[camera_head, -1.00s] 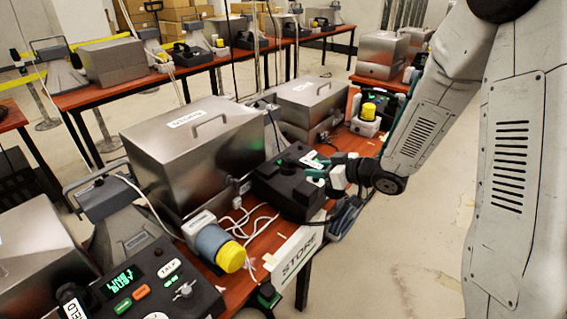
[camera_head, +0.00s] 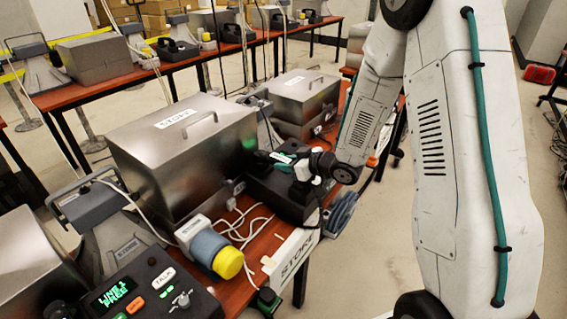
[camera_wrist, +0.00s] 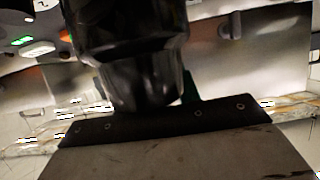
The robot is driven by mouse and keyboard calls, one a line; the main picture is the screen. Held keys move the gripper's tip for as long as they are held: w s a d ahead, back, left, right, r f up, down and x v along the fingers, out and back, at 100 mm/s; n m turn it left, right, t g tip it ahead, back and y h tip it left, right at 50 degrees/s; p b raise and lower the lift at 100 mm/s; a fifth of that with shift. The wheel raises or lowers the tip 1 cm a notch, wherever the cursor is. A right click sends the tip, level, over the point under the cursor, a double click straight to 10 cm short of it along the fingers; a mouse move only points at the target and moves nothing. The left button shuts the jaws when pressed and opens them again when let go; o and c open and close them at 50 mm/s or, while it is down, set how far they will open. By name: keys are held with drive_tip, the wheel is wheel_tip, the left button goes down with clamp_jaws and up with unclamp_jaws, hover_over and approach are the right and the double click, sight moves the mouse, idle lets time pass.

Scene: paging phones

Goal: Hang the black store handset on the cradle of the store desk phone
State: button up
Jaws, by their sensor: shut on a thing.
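My gripper (camera_head: 286,164) is at the right end of the near table, above a black desk phone base (camera_head: 284,198) beside the STORE sign. It is shut on a dark piece that I take for the black handset (camera_head: 263,157). Its outline blends with the phone, so I cannot tell whether it touches the cradle. The arm and gripper hide part of the phone's top. In the wrist view, a large black rounded piece (camera_wrist: 130,50) fills the upper middle, very close. A green light and a white button show at its upper left.
A large steel box (camera_head: 180,150) labelled STORE stands left of the phone. A grey-blue device with a yellow cap (camera_head: 228,262) and loose white cables lie on the table in front. A black panel (camera_head: 150,290) reads LINE 1 FREE.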

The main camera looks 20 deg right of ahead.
drive_tip(key=shift+a, duration=0.1)
drive_tip(key=o, duration=1.1)
drive_tip(key=shift+f, duration=0.1)
